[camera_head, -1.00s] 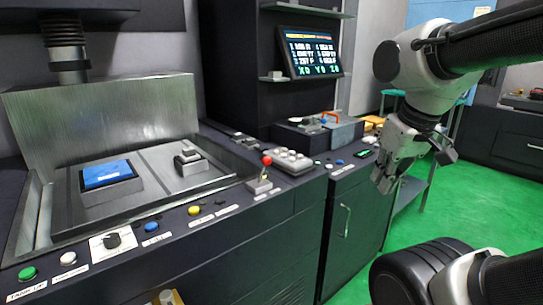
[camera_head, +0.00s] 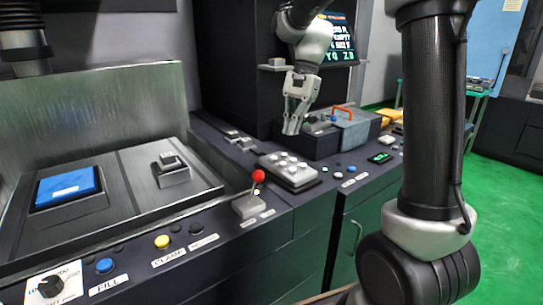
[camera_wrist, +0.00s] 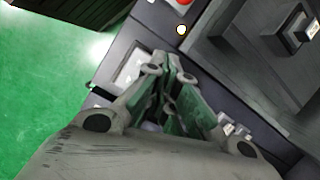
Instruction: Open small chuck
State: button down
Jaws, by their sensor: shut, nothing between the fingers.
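A small grey metal block (camera_head: 171,170), which looks like the small chuck, sits on the plate in the machine tank. A similar block shows at the upper right of the wrist view (camera_wrist: 297,30). I cannot tell whether its jaws are open. My gripper (camera_head: 290,130) points down over the control ledge, to the right of the tank and beyond the red-knobbed lever (camera_head: 258,177). In the wrist view my gripper (camera_wrist: 168,70) has its fingers together and empty. It is apart from the small block.
The front panel carries a yellow button (camera_head: 162,242), a blue button (camera_head: 104,265) and a rotary knob (camera_head: 51,285). A grey keypad box (camera_head: 289,171) stands below my gripper. A blue-topped block (camera_head: 67,187) lies in the tank. Green floor (camera_head: 510,190) is free at right.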

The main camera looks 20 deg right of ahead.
jog(key=shift+s+a+r+m, duration=0.1)
jog(key=shift+m, duration=0.45)
jog(key=shift+s+a+r+m, duration=0.1)
jog(key=shift+m, duration=0.45)
jog(key=shift+f, duration=0.15)
jog(key=s+a+f, duration=0.3)
jog(key=a+f, duration=0.3)
jog(key=f, duration=0.3)
jog(key=shift+a, duration=0.2)
jog(key=shift+s, duration=0.1)
jog(key=shift+s+a+r, duration=0.1)
jog(key=shift+a+r, duration=0.15)
